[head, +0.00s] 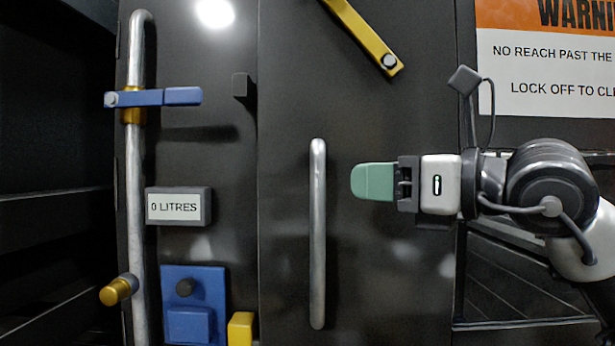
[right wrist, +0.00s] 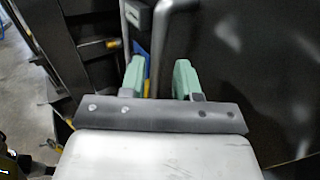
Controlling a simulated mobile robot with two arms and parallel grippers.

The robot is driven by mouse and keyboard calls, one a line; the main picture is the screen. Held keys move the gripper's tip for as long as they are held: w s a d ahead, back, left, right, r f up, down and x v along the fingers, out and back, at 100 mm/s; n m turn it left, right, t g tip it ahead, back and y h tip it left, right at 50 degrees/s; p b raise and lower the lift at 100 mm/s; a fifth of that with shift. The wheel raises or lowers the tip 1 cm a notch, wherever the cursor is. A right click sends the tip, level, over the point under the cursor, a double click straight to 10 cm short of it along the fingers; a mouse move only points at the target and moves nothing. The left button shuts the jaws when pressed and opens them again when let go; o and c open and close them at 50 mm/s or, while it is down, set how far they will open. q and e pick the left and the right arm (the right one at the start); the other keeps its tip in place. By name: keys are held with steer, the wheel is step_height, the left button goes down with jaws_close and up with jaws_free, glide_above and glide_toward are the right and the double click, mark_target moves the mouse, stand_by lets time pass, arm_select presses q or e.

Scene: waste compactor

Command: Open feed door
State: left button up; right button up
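A dark door panel (head: 400,290), which I take to be the feed door, fills the middle of the head view. A vertical grey bar handle (head: 318,235) is fixed to its left part. My right gripper (head: 354,182) comes in from the right with green fingers, just right of the handle's upper half and apart from it in the picture. In the right wrist view the two fingers (right wrist: 160,78) stand apart with nothing gripped. The handle (right wrist: 160,50) shows ahead, lined up between them. My left gripper is not in view.
Left of the door are a tall pipe (head: 137,220) with a blue lever (head: 165,97), a "0 LITRES" display (head: 178,207) and a blue panel (head: 193,285). A yellow bar (head: 365,38) slants across the door's top. A warning sign (head: 550,75) is at upper right.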

mark_target(324, 178)
steer(key=p+x, duration=0.3)
steer(key=x, duration=0.6)
steer(key=shift+r, duration=0.1)
steer(key=shift+w+a+p, duration=0.3)
steer(key=shift+a, duration=0.2)
jaws_close()
